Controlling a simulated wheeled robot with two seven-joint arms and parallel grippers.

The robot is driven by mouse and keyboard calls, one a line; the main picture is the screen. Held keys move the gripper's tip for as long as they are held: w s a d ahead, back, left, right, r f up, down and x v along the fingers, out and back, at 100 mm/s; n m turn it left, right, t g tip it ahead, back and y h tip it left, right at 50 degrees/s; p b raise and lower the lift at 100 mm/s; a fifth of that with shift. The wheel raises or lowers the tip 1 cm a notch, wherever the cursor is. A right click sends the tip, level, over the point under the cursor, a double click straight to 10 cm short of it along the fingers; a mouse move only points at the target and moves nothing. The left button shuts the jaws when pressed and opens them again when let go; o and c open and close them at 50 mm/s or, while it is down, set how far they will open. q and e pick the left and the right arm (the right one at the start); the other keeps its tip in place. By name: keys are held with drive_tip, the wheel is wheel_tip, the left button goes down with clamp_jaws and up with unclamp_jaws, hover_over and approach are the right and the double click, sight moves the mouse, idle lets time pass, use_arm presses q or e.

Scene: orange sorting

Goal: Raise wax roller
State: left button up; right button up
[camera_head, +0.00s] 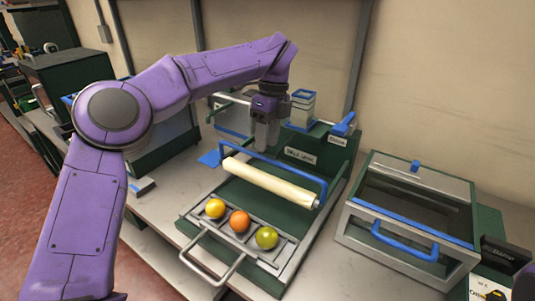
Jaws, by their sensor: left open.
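The wax roller is a cream cylinder (268,183) lying across the green station (311,227). A blue bar handle (290,164) runs behind it and joins its ends. In front of the roller, a metal tray (284,260) holds a yellow-orange fruit (215,208), an orange one (239,221) and a green one (266,238) in a row. My left gripper (264,148) is open and points down at the blue handle, behind the left part of the roller. I cannot tell whether its fingers touch the handle. My right gripper is not in view.
A metal box with a dark window and blue handle (405,243) stands at the right. A tray pull handle (212,262) juts forward at the front.

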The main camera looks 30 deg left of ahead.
use_arm(q)
wheel_tip(320, 180, down, 3)
drive_tip(key=shift+s+a, duration=0.1)
drive_tip(key=shift+a, duration=0.05)
drive_tip(key=shift+s+f, duration=0.2)
clamp_jaws()
